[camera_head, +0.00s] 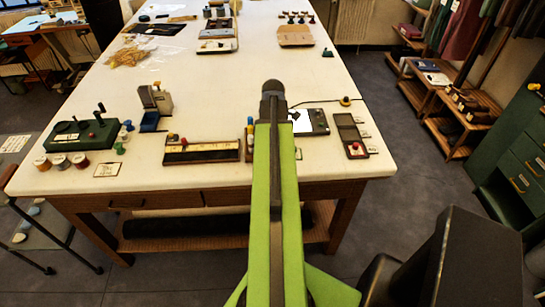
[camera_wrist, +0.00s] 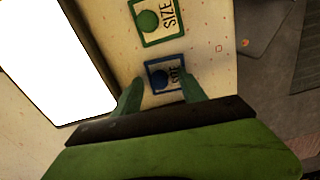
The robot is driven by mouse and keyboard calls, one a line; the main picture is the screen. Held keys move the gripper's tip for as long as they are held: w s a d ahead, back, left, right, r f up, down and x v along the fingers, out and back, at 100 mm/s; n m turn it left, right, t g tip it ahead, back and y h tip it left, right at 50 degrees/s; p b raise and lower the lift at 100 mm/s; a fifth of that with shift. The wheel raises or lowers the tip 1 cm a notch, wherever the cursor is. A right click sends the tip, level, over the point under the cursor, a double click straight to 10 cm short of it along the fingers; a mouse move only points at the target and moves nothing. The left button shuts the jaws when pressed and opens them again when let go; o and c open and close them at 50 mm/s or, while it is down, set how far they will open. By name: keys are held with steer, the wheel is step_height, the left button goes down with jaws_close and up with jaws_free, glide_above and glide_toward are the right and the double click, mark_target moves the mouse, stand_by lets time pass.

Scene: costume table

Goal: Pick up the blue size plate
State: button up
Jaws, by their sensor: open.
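The blue size plate (camera_wrist: 158,67) is a small card with a dark blue frame, a blue disc and the word SIZE, partly covered at its right. It lies on the pale tabletop in the wrist view. My gripper (camera_wrist: 161,92) is open, with its green fingertips on either side of the plate's near part. Nothing is held, and contact with the plate cannot be told. A similar green-framed size plate (camera_wrist: 158,35) lies just beyond it. In the head view my green arm reaches over the table and hides the gripper and the blue plate.
A bright white panel (camera_wrist: 55,60) lies left of the plates. The table edge is close on their right. In the head view, a dark tray (camera_head: 351,146) stands right of my arm and a long case (camera_head: 202,157) left. The table (camera_head: 200,105) has clear room beyond them.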

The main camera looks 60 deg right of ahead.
jaws_close()
steer(key=shift+r, duration=0.15)
steer(key=r+p, duration=0.3)
steer(key=s+r+p, duration=0.1)
steer(key=r+p, duration=0.1)
steer(key=shift+d+r, duration=0.1)
steer(key=shift+d, duration=0.05)
steer(key=s+d+r+p, duration=0.3)
steer(key=s+r+p, duration=0.2)
steer(key=s, duration=0.5)
steer(key=shift+r+p, duration=0.3)
steer(key=shift+p, duration=0.2)
